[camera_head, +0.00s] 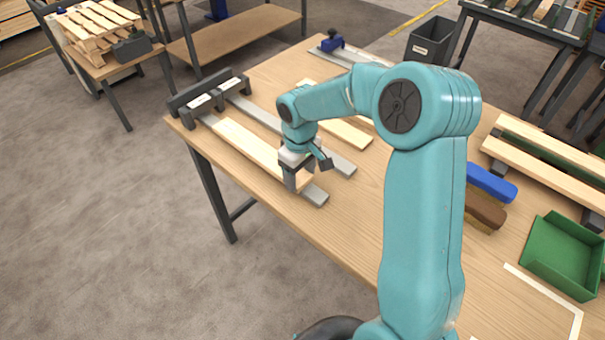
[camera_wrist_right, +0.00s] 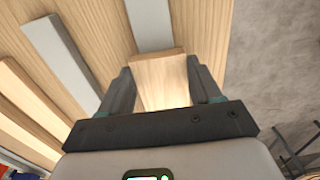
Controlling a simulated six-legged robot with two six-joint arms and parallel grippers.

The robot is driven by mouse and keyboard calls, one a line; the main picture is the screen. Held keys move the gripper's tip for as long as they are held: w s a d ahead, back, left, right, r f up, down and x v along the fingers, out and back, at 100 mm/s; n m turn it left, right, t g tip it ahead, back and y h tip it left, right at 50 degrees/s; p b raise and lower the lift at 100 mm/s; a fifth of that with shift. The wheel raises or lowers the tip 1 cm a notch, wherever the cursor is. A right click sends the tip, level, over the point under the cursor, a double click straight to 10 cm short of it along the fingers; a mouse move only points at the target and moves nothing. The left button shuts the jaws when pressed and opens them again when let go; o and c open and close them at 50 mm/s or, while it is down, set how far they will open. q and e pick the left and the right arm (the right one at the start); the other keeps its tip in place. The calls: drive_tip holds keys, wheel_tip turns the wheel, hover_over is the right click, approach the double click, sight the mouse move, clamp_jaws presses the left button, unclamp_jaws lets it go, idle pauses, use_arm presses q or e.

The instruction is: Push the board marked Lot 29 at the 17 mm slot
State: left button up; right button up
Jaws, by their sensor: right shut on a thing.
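A pale wooden board (camera_head: 245,142) lies along a grey metal strip (camera_head: 316,196) near the table's front-left edge, its far end close to a dark slotted block (camera_head: 200,90). My right gripper (camera_head: 303,179) is shut on the board's near end. In the right wrist view the board's end (camera_wrist_right: 163,80) sits between the two fingers (camera_wrist_right: 160,90). The block carries two white labels, too small to read, so I cannot tell which is the 17 mm slot. No Lot 29 mark is readable. My left gripper is not in view.
A second grey strip (camera_head: 343,165) and another board (camera_head: 348,134) lie to the right, partly behind my arm. A dark bin (camera_head: 430,42) stands behind.

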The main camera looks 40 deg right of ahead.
drive_tip(key=shift+w+a, duration=0.1)
drive_tip(key=shift+w, duration=0.75)
drive_tip(key=shift+w+a+f+p, duration=0.15)
drive_tip(key=shift+w+p, duration=1.2)
drive_tip(key=shift+w, duration=1.35)
drive_tip(key=shift+s+b, duration=0.3)
drive_tip(key=shift+s, duration=0.35)
idle(0.5)
drive_tip(key=shift+f, duration=0.1)
